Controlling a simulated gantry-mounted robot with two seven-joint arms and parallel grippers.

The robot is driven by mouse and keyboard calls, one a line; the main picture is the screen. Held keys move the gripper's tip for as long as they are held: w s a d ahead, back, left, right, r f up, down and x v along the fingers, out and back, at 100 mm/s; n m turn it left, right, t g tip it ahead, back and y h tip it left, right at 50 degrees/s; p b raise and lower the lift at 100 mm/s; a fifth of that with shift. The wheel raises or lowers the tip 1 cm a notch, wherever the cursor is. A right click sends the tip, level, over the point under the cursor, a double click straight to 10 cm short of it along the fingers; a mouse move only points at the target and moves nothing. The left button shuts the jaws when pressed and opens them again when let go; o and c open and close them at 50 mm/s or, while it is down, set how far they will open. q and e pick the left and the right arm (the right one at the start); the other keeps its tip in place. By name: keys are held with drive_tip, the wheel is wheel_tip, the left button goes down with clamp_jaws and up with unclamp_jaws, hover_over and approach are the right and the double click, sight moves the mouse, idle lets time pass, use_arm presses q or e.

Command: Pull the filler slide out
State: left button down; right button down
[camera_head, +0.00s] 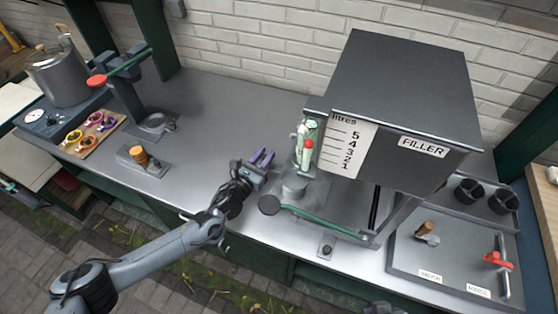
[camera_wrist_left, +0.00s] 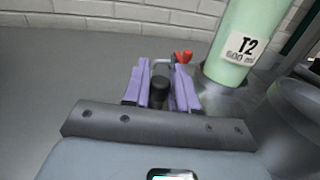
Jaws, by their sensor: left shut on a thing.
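The filler (camera_head: 410,110) is a big dark box with a "FILLER" label and a litres scale numbered 1 to 5. My left gripper (camera_head: 262,158) has purple fingers and is just left of the filler's lower left side, above the steel bench. In the left wrist view its fingers (camera_wrist_left: 160,88) are closed around a black knob (camera_wrist_left: 160,82), which I take for the slide's handle. A thin metal rod with a red tip (camera_wrist_left: 183,57) shows just beyond it. How the knob joins the filler is hidden.
A pale green cylinder marked T2 (camera_wrist_left: 235,42) stands close right of my left gripper. A green lever with a black knob (camera_head: 269,204) sticks out below the filler.

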use_arm(q)
drive_tip(key=a, duration=0.1)
drive_tip(key=w+a, duration=0.1)
drive_tip(key=a, duration=0.3)
drive_tip(key=shift+w+a, duration=0.15)
drive_tip(key=shift+w, duration=0.2)
drive_tip(key=c, duration=1)
unclamp_jaws()
drive_tip(key=v, duration=1)
drive_tip(key=shift+s+a+p, duration=0.1)
drive_tip(key=shift+s+p, duration=0.2)
drive_tip(key=shift+s, duration=0.1)
drive_tip(key=shift+s, duration=0.1)
